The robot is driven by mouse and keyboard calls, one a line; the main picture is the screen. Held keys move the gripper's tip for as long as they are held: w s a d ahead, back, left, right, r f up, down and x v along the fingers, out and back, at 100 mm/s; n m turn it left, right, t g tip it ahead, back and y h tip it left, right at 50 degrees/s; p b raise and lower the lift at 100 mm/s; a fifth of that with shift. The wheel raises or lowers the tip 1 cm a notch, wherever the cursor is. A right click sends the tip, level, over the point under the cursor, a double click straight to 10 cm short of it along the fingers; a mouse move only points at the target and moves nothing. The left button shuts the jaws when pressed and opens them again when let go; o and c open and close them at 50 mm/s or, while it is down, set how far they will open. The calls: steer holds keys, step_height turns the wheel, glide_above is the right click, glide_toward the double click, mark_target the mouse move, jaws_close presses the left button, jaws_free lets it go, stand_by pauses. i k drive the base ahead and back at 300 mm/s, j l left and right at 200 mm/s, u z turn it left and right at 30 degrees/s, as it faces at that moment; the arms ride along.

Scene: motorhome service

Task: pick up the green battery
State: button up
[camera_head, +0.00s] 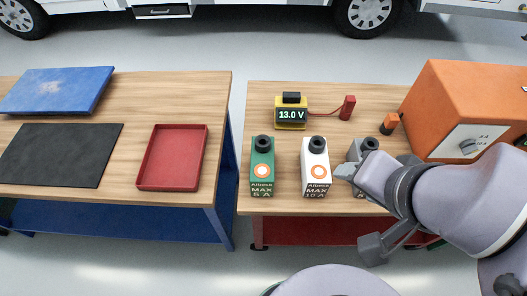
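The green battery (262,172) stands upright on the right wooden table, leftmost in a row of three. It has a dark round top, an orange-ringed white disc and a "MAX 5 A" label. Beside it stands a white battery (316,172) labelled "MAX 10 A". A grey battery (355,150) stands right of that, partly hidden by my arm. My gripper (350,174) is at the grey battery's front, right of the white and green ones and apart from the green one. Its fingers are not clear enough to show their opening.
A yellow-black meter reading 13.0 V (291,112) with a red probe (347,107) stands behind the batteries. An orange box (460,105) is at right. The left table (178,95) holds a red tray (145,160), black mat (60,155) and blue slab (58,90). A gap separates the tables.

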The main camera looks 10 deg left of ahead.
mark_target(262, 165)
steer(key=j, duration=0.55)
steer(key=k+j+z, duration=0.15)
steer(key=j, duration=0.4)
steer(key=k+j, duration=0.1)
steer(key=j, duration=0.45)
steer(key=j+z, duration=0.15)
steer(key=j, duration=0.4)
steer(key=k, duration=0.05)
